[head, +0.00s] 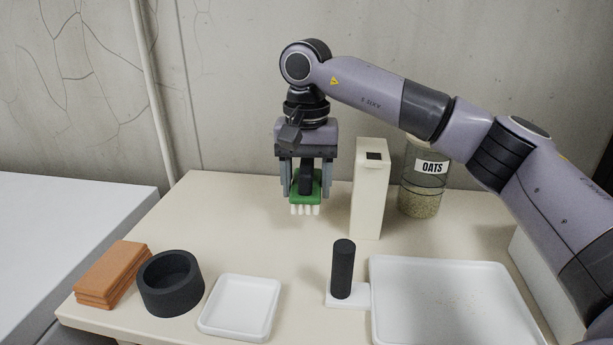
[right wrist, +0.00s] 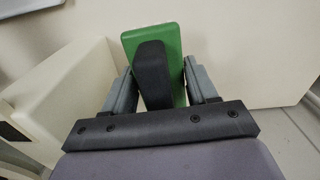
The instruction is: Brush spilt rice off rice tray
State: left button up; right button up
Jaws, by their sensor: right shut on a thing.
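My right gripper (head: 306,183) is shut on the black handle of a green brush (head: 307,197) and holds it above the table, bristles down. The brush also shows in the right wrist view (right wrist: 172,42), its black handle between the fingers. The rice tray (head: 440,300) is the large white tray at the front right; faint small specks show on it, too small to tell clearly. A white dustpan-like piece with an upright black handle (head: 343,268) stands at the tray's left edge. The brush is behind and left of the tray, apart from it. My left gripper is not in view.
A tall cream box (head: 370,190) stands just right of the brush, with an oats jar (head: 424,180) behind it. A small white dish (head: 240,306), a dark round bowl (head: 170,283) and stacked orange-brown slabs (head: 112,273) lie along the front left. The middle left of the table is clear.

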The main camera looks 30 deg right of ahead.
aim_at(307, 224)
jog(key=shift+f+b, duration=1.45)
jog(key=shift+f, duration=1.6)
jog(key=o, duration=1)
jog(key=shift+r, duration=0.15)
jog(key=shift+o, duration=1.3)
jog(key=shift+r, duration=0.1)
jog(key=shift+r+p, duration=0.25)
jog(key=shift+p, duration=0.4)
